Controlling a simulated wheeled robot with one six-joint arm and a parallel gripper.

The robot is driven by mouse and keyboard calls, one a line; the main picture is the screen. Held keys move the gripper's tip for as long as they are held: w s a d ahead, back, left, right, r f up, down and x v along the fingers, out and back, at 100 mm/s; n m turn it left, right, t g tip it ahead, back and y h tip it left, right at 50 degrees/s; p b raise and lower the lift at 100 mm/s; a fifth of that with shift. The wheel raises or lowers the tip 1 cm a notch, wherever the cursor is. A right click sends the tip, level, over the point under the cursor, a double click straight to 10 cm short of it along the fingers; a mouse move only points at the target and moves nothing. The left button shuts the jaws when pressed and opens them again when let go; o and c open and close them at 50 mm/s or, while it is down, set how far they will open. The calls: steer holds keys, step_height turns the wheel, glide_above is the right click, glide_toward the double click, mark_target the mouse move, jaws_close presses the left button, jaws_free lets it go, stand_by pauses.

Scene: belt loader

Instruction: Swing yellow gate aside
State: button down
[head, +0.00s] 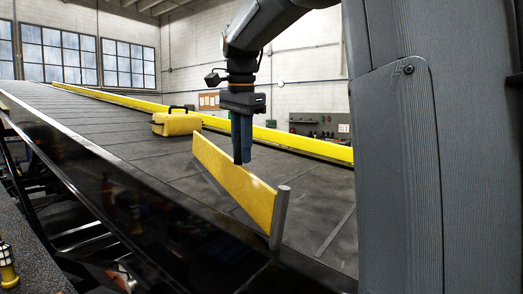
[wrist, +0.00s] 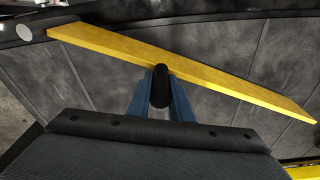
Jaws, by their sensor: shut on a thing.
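The yellow gate (head: 222,172) is a long flat bar standing on edge over the belt. One end meets a grey metal post (head: 280,215) at the belt's near edge, and the bar slants away across the belt to the upper left. In the wrist view the gate (wrist: 110,45) runs from the post's round top (wrist: 24,33) at upper left down to the right. My gripper (head: 241,157) points straight down beside the gate's middle. In the wrist view its blue fingers (wrist: 161,84) are shut on a black upright peg (wrist: 161,88) at the gate. The fingertips are partly hidden.
A yellow case (head: 176,123) lies on the dark sloping belt (head: 105,132) beyond the gate's free end. A yellow rail (head: 307,145) runs along the belt's far side. The belt right of the gate is bare. A yellow lantern-like object (head: 7,266) stands at lower left.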

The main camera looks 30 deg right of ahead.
steer(key=s+a+n, duration=0.2)
steer(key=a+n, duration=0.3)
steer(key=a, duration=0.3)
steer(key=shift+a+r+t, duration=0.2)
steer(key=shift+a+t, duration=0.2)
steer(key=c, duration=1.6)
jaws_free()
steer(key=shift+a, duration=0.25)
steer(key=shift+d, duration=0.15)
steer(key=shift+b, duration=0.3)
steer(key=b+v, duration=0.2)
steer(key=v, duration=0.5)
steer(key=shift+s+r, duration=0.1)
steer(key=shift+r, duration=0.3)
